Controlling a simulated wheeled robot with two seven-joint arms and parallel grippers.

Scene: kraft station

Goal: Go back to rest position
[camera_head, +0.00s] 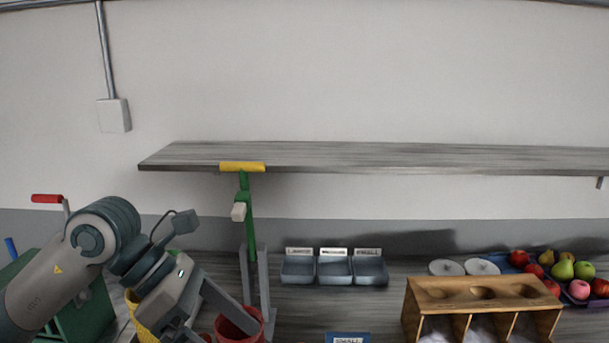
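My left arm comes in from the lower left. My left gripper (228,335) points down and to the right at the bottom edge, in front of a red container (240,324). Its fingers look spread apart, with nothing seen between them; the lower finger is partly cut off by the frame edge. I cannot tell whether it touches the container. My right arm and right gripper are out of view.
A green stand with a yellow handle (242,167) rises beside the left gripper. A yellow container (143,318) and green machine (92,312) are near the arm. Grey trays (334,269), a wooden box (481,291) and fruit (564,270) lie right. A shelf (370,156) hangs above.

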